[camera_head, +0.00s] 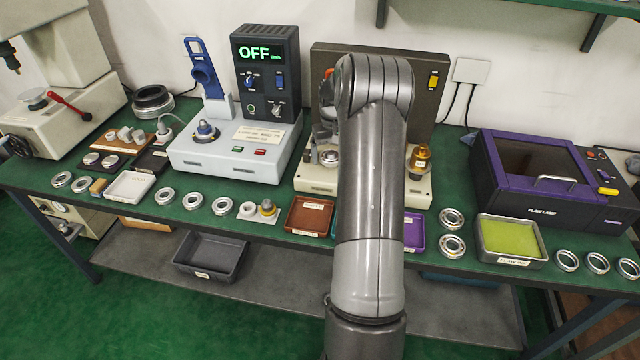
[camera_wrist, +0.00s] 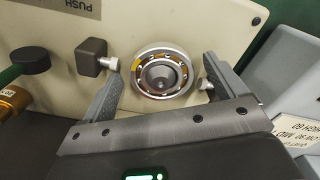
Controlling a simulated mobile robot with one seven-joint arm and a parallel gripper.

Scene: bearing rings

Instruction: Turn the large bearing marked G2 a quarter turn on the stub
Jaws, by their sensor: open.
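The large bearing (camera_wrist: 182,63) sits on the stub (camera_wrist: 161,77) of the cream machine, seen from above in the wrist view. Its balls show in a brown cage, with a yellow patch at the left. No G2 mark can be read. My gripper (camera_wrist: 160,84) is open, with one finger on each side of the bearing and a gap between each finger and the ring. In the head view the bearing (camera_head: 329,157) is small, beside my arm, which hides most of my gripper and part of the machine.
A dark block with a pale pin (camera_wrist: 92,58) stands left of the bearing; another pale pin is near the right finger. A brass fitting (camera_head: 420,158) stands at the machine's right. The grey OFF-display unit (camera_head: 235,155) is to the left. Trays and loose rings line the front edge.

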